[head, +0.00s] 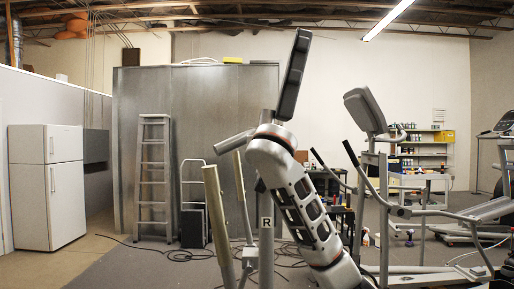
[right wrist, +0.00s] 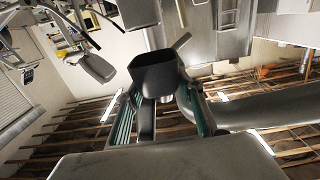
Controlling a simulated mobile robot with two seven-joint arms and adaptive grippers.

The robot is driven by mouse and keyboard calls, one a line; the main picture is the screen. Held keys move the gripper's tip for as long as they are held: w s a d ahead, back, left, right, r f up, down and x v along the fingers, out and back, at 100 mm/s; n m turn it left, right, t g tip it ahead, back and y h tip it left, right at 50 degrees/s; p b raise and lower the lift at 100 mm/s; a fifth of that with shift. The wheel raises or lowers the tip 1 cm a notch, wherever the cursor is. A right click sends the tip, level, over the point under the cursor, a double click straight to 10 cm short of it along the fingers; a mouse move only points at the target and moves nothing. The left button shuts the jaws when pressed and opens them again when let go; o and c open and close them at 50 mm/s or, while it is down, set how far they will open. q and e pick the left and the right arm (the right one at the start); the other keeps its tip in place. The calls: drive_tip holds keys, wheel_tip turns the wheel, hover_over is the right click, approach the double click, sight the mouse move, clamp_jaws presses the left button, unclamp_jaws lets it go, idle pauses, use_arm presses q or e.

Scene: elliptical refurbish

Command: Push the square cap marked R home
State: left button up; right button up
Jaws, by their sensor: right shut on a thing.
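I cannot make out a separate square cap there. In the right wrist view my right gripper (right wrist: 163,95) has teal-sided fingers on either side of a dark, square-ended thing (right wrist: 158,72), and is shut on it. No letter shows on this dark thing, so I cannot tell whether it is the cap. I cannot make out the fingers of my right gripper in the head view. My left gripper is in neither view.
Two olive-coloured bars (head: 218,225) stand just left of the R post. An elliptical machine (head: 420,210) fills the right side. A ladder (head: 153,180) and a white fridge (head: 47,190) stand at the back left. Dark cables lie on the floor; the left foreground floor is clear.

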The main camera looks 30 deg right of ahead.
drive_tip(key=shift+w, duration=0.15)
drive_tip(key=shift+s, duration=0.25)
drive_tip(key=shift+f, duration=1.2)
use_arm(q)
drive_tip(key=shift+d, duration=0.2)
use_arm(e)
drive_tip(key=shift+f, duration=0.1)
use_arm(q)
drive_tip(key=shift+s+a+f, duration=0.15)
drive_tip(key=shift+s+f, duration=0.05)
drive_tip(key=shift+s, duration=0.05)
use_arm(e)
drive_tip(key=shift+a, duration=0.1)
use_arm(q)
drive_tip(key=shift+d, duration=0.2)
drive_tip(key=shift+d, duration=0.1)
use_arm(e)
drive_tip(key=shift+f, duration=0.15)
